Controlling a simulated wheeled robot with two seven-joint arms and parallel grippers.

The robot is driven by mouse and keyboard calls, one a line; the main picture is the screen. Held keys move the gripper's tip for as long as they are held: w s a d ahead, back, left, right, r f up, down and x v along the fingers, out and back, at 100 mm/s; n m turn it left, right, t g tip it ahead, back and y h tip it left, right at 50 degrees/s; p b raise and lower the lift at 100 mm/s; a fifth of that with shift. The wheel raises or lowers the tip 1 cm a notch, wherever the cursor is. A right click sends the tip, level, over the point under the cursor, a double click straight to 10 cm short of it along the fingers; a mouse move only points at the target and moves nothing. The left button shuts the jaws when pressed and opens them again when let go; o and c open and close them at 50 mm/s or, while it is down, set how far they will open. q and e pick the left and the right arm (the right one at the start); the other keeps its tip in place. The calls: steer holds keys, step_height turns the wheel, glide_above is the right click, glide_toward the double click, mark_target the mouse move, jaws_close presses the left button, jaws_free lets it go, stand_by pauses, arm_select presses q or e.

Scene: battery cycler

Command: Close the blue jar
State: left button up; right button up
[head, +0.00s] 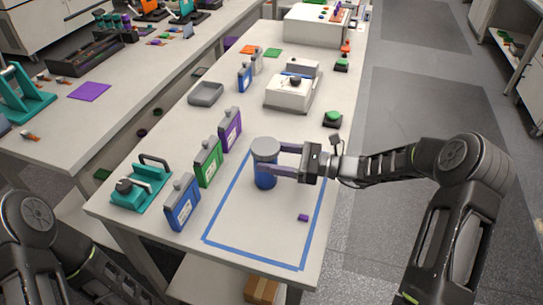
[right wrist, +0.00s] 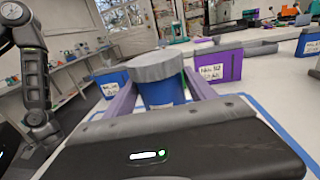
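The blue jar (head: 265,180) stands upright at the upper part of the blue-taped rectangle on the bench. A grey lid (head: 265,147) sits on top of it; whether it is fastened I cannot tell. My right gripper (head: 268,160) reaches in from the right with one finger on the far side and one across the near side, shut on the jar's body below the lid. The right wrist view shows the jar (right wrist: 162,93) between the two purple fingers, under the grey lid (right wrist: 155,67). My left gripper is out of view.
Blue (head: 182,204), green (head: 208,163) and purple (head: 230,130) labelled containers stand left of the taped area, beside a teal device (head: 142,185). A small purple piece (head: 304,217) lies inside the tape. A white instrument (head: 292,92) stands behind. The taped area's front is mostly clear.

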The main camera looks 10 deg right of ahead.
steer(key=shift+o, duration=1.4)
steer(key=shift+r, duration=0.25)
steer(key=shift+s+d+f, duration=0.1)
steer(key=shift+d+f, duration=0.05)
steer(key=shift+d, duration=0.1)
steer(key=b+v, duration=0.2)
steer(key=v, duration=0.9)
steer(key=shift+s, duration=0.2)
steer(key=shift+d, duration=0.15)
